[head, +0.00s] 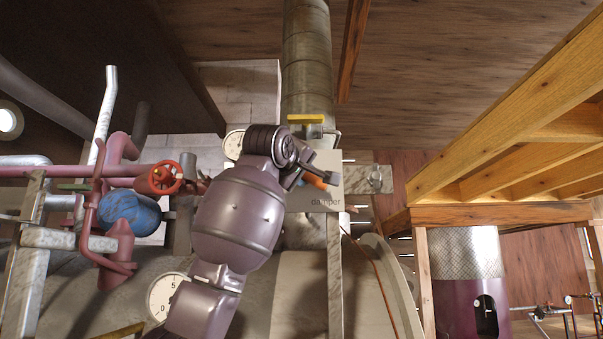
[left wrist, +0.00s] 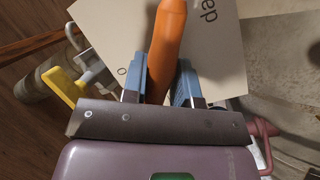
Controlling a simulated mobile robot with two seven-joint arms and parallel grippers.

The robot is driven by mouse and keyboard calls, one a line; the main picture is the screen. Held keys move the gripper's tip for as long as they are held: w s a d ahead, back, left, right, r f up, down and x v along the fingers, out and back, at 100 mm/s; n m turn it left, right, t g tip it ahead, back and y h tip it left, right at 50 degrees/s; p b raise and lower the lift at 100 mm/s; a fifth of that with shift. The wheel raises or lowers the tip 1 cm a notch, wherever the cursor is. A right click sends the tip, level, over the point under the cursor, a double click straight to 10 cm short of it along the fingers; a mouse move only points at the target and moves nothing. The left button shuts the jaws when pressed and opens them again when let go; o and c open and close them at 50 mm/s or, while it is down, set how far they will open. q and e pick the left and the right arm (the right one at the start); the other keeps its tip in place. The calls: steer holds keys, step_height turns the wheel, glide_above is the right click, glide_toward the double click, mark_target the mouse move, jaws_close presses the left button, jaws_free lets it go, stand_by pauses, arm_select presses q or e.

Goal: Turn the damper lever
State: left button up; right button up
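The damper lever (left wrist: 165,45) is an orange, rounded handle in front of a pale plate (left wrist: 218,55) with partly visible lettering. In the head view the plate (head: 326,200) reads "damper", and a bit of the orange lever (head: 314,180) shows behind my wrist. My left gripper (left wrist: 161,80) has its two blue fingers on either side of the lever, close against it, and appears shut on it. In the head view my left gripper (head: 318,179) is mostly hidden by my wrist. My right gripper is in neither view.
A yellow handle (head: 305,119) sits just above the plate, by the vertical flue pipe (head: 307,60). A red valve wheel (head: 165,177) and pink pipes are to the left. Round gauges (head: 166,297) are close to my arm. A wooden platform (head: 500,120) overhangs at right.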

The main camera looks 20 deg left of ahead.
arm_select(q)
steer(key=shift+c, duration=1.1)
steer(key=shift+s+n+b, duration=0.1)
steer(key=shift+n+b, duration=0.5)
steer(key=shift+b, duration=0.05)
steer(key=shift+t, duration=0.3)
steer(key=o, duration=0.8)
steer(key=shift+o, duration=0.5)
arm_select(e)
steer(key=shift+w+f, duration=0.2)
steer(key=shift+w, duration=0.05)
